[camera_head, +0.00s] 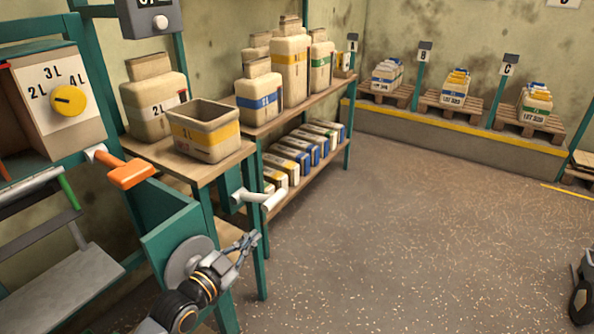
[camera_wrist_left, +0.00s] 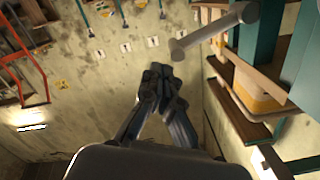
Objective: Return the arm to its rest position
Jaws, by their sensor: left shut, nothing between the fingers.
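My left gripper (camera_head: 252,238) is in the lower left of the head view, beside the green frame of the machine. Its fingers are together with nothing between them. In the left wrist view the closed fingertips (camera_wrist_left: 155,70) point toward the wall. A white crank handle (camera_head: 272,199) is just above the gripper in the head view, apart from it. The same handle shows at the top of the left wrist view (camera_wrist_left: 215,32).
A wooden stand holds an open bin with a yellow band (camera_head: 206,142). An orange lever (camera_head: 131,173) and a yellow dial (camera_head: 69,100) are at the left. Shelves (camera_head: 300,105) with containers stand behind; pallets (camera_head: 458,103) line the wall. The floor (camera_head: 420,240) at the right is clear.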

